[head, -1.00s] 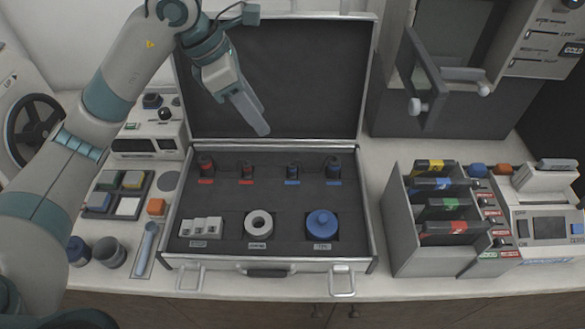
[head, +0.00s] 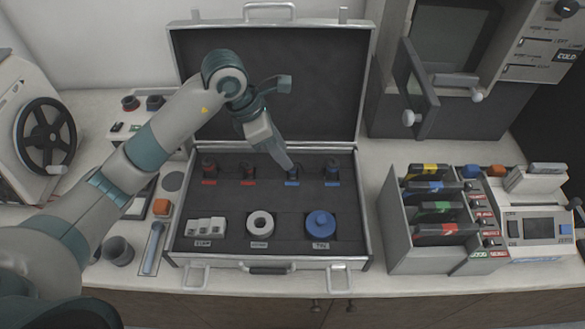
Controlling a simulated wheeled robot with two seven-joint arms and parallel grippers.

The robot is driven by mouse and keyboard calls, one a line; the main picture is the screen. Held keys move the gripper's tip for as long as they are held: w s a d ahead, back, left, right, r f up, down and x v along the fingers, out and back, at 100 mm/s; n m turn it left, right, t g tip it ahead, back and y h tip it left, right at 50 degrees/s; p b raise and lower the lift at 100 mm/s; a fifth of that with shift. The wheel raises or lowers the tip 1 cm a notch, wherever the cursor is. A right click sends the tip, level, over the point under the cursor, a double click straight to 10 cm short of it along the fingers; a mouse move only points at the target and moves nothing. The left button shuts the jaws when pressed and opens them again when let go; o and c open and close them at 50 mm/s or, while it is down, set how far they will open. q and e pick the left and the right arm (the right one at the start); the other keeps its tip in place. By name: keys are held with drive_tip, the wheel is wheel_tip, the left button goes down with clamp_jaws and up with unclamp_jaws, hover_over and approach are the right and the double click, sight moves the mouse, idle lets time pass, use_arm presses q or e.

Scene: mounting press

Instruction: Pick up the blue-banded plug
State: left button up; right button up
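The open case holds a row of dark plugs near its hinge. Two at the right of the row have blue at their base: a smaller blue-banded plug (head: 292,176) and a larger blue-banded plug (head: 332,168). My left gripper (head: 288,165) points down into the case, its tip at the smaller plug and covering part of it. I cannot tell whether it touches the plug or whether the fingers are apart. My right gripper is not in view.
Two red-marked plugs (head: 209,165) (head: 249,168) stand to the left in the row. White blocks (head: 206,226), a white ring (head: 260,224) and a blue round part (head: 320,224) lie in front. The raised lid (head: 320,85) stands behind; a rack (head: 393,225) is at the right.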

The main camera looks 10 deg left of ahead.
sight(292, 173)
use_arm(q)
drive_tip(key=shift+f, duration=0.2)
drive_tip(key=shift+w+d+f+p, duration=0.15)
drive_tip(key=shift+d+f+p, duration=0.2)
drive_tip(key=shift+f+p, duration=0.35)
drive_tip(key=p+x, duration=0.1)
drive_tip(key=x, duration=0.2)
drive_tip(key=shift+a+p, duration=0.1)
drive_tip(key=shift+p, duration=0.2)
drive_tip(key=shift+w+f, duration=0.1)
drive_tip(key=shift+f, duration=0.2)
drive_tip(key=shift+c, duration=0.3)
clamp_jaws()
